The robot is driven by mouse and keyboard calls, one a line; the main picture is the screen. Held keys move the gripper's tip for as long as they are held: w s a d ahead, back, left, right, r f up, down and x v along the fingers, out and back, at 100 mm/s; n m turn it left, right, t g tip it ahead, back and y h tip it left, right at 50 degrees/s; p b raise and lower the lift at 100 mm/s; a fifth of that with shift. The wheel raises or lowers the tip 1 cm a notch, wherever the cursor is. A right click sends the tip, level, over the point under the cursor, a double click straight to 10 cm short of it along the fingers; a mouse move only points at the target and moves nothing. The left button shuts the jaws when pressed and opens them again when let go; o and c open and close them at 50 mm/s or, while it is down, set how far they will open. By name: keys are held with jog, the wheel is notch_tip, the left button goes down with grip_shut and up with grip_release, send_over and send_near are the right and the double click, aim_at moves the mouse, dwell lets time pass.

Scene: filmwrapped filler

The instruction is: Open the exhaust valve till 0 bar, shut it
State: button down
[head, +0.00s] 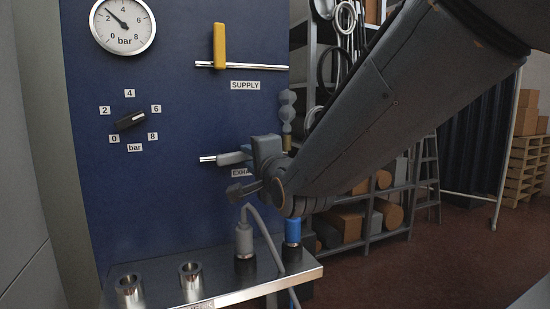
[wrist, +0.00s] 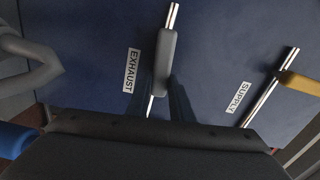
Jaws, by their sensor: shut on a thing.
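The grey exhaust valve handle (head: 235,158) lies along its pipe, low on the blue panel. In the wrist view the handle (wrist: 165,62) also runs in line with the pipe, beside the EXHAUST label (wrist: 132,70). My gripper (wrist: 161,92) is shut on the handle, one dark finger on each side. In the head view my gripper (head: 258,160) partly hides the handle and its label. The round pressure gauge (head: 123,25) is at the top left; its needle points between 2 and 4 bar.
The yellow supply handle (head: 219,46) stands across its pipe above. A black dial knob (head: 131,121) sits at left on the panel. Below, a metal shelf (head: 215,286) holds a grey connector (head: 244,240) with a hose, a blue connector (head: 293,231) and two empty metal sockets.

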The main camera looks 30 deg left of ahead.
jog(key=shift+f, duration=0.1)
jog(key=c, duration=1.6)
grip_release()
jog(key=shift+s+a, duration=0.1)
jog(key=shift+a, duration=0.05)
jog(key=shift+o, duration=0.2)
jog(key=shift+d, duration=0.3)
jog(key=b+v, duration=0.1)
jog(key=v, duration=0.6)
jog(key=shift+s, duration=0.2)
